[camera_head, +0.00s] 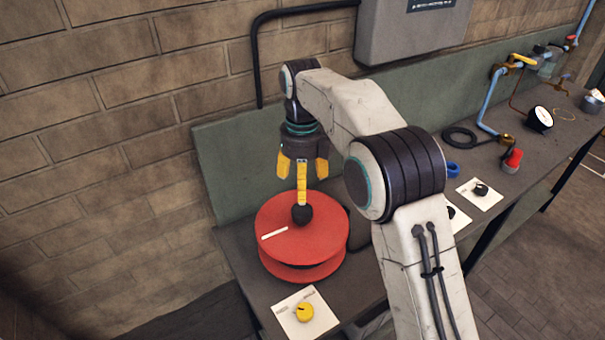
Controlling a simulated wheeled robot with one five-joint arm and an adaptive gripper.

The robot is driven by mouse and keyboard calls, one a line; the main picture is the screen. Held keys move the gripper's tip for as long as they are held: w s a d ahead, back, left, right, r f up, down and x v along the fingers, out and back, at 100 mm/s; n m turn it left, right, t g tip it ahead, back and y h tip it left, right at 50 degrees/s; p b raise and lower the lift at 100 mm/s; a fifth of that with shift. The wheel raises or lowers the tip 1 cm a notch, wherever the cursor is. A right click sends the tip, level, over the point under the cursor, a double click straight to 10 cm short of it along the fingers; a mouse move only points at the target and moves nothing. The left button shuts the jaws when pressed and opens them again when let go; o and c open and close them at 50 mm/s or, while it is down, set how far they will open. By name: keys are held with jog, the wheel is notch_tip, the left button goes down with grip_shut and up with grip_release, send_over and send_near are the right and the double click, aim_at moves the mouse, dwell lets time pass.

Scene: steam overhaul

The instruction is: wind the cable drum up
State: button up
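The cable drum (285,245) is a red spool on the left end of the dark bench. Its top disc carries a white stripe (274,233) pointing to the left and a round black knob (302,215) near its right side. My gripper (302,183) points down right above the knob. Its yellow fingers are spread apart, and nothing shows between them. The middle fingertip overlaps the top of the knob in the picture; I cannot tell whether it touches.
A white card with a yellow dial (304,313) lies in front of the drum. A green backboard (225,165) and brick wall stand behind. Further right on the bench (505,183) are a card with a black knob (481,190), a red-topped valve (513,160), a gauge (540,119) and blue pipes (490,100).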

jog(key=shift+r, duration=0.9)
